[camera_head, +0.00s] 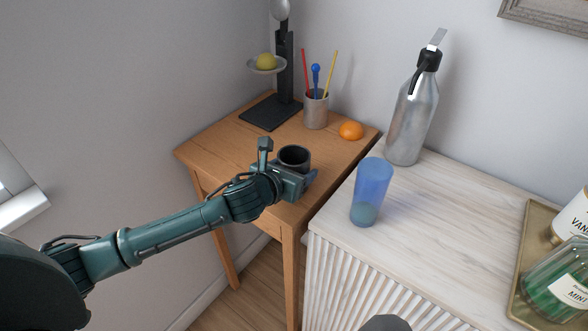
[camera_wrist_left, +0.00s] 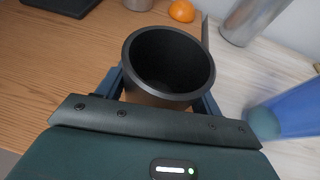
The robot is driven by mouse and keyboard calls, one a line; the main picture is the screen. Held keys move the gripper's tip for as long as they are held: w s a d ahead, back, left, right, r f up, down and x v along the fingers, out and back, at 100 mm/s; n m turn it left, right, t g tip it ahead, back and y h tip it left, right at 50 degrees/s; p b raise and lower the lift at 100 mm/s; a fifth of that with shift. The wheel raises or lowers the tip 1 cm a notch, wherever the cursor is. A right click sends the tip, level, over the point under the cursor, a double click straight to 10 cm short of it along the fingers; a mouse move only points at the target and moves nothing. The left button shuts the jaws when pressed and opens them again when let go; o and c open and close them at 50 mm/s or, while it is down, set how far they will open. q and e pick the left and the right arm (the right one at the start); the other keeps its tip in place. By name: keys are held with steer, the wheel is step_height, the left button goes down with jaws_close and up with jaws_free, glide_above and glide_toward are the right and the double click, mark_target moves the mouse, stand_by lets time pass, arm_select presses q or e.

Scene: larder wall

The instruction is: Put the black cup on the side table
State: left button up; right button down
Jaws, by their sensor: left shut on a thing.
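The black cup (camera_head: 294,154) is upright between the fingers of my left gripper (camera_head: 288,176), which is shut on it. In the left wrist view the cup (camera_wrist_left: 168,62) shows its dark, empty inside, with a finger on either side. The cup is at the front right part of the wooden side table (camera_head: 215,145). I cannot tell whether its base touches the top, as the gripper hides it.
On the side table stand a black scale (camera_head: 272,112) with a yellow fruit, a pen holder (camera_head: 316,110) and an orange (camera_head: 351,130). The white cabinet (camera_head: 440,215) at right bears a blue tumbler (camera_head: 371,190), a metal bottle (camera_head: 410,120) and a tray (camera_head: 522,262) with jars. The table's left part is clear.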

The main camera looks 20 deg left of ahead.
arm_select(q)
steer(key=o, duration=1.2)
